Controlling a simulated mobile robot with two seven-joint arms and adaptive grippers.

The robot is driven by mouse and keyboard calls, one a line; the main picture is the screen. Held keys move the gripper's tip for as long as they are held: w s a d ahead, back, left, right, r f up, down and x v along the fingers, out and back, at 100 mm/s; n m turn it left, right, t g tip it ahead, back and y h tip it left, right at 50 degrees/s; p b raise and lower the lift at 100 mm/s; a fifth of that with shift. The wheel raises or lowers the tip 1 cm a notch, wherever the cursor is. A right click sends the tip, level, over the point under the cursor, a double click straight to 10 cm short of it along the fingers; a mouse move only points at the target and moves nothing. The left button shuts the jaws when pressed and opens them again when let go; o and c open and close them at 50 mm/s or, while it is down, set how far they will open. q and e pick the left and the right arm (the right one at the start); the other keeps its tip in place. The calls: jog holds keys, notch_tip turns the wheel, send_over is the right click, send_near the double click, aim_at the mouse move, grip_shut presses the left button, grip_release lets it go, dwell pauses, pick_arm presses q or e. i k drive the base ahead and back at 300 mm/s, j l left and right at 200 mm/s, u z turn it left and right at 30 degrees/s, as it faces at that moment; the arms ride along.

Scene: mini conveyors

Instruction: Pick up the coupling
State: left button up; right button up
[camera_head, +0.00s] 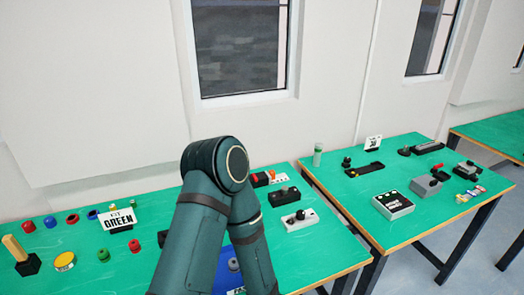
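Several small round parts lie on the left green table (190,225); I cannot tell which of them is the coupling. They include a red part (28,226), a blue part (50,222) and a dark red ring-like part (72,218) at the left. Nearer are a green part (103,256) and another red part (134,245). One of my arms rises bent in the middle and hides part of the table. Neither of my grippers shows.
A second green table (350,206) with boxes stands beyond a narrow gap.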

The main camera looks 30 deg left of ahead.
aim_at(104, 255)
jog(key=k, duration=0.45)
jog(key=u, duration=0.35)
jog(key=k+u, duration=0.15)
jog(key=u, duration=0.2)
jog(key=j+u, duration=0.1)
jog(key=u, duration=0.3)
jog(key=l+u, duration=0.1)
jog(key=u, duration=0.25)
jog(key=l+u, duration=0.1)
jog(key=u, duration=0.3)
jog(key=l+u, duration=0.1)
jog(key=u, duration=0.25)
jog(key=k+l, duration=0.1)
jog(key=l, duration=0.55)
jog(key=k, duration=0.05)
